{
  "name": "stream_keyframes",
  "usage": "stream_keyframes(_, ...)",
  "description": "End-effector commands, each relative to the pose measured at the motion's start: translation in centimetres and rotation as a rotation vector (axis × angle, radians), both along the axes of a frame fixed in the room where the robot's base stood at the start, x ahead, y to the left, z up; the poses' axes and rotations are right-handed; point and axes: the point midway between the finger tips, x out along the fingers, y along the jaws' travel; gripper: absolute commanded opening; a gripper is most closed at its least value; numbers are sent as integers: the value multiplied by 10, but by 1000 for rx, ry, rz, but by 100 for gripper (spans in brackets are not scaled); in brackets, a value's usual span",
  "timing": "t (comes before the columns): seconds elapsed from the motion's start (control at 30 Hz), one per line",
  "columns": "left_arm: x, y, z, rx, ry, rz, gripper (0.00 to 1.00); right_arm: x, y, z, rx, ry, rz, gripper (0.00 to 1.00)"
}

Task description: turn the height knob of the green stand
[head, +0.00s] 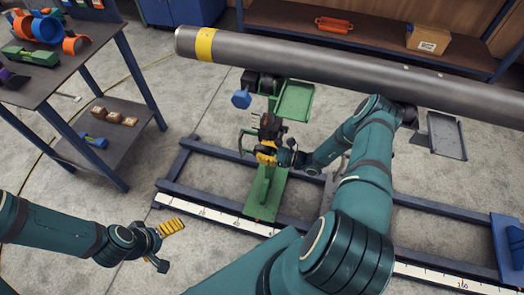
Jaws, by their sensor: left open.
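The green stand (262,190) rises from the blue floor frame beneath the long grey pipe (330,62). A blue knob (241,99) sticks out on the left of its upper part. My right gripper (262,142) is at the stand's post, below the blue knob and apart from it. It covers the middle of the post; whether it grips anything there is hidden. I cannot tell whether another knob lies behind it. My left gripper (170,246) is open and empty at the lower left, well away from the stand.
A green tray (295,101) sits on the stand's right side. A grey tray (446,136) hangs farther right. The blue floor frame (205,198) has a white scale strip (215,217) along its front. A cart (98,62) with parts stands at left. Floor between cart and frame is mostly clear.

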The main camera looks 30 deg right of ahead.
Motion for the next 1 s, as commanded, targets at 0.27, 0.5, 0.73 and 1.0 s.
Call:
stream_keyframes(0.27,0,0,0,0,0,0,100,0,0,0,-1,1,1,0)
stream_keyframes(0.5,-4,0,22,-1,9,-2,100,2,2,6,-79,91,2,0)
stream_keyframes(0.73,-7,-1,36,-3,17,-3,100,2,2,3,-154,180,1,0)
stream_keyframes(1.0,-7,-1,34,-4,18,-4,100,2,2,0,-160,187,1,0)
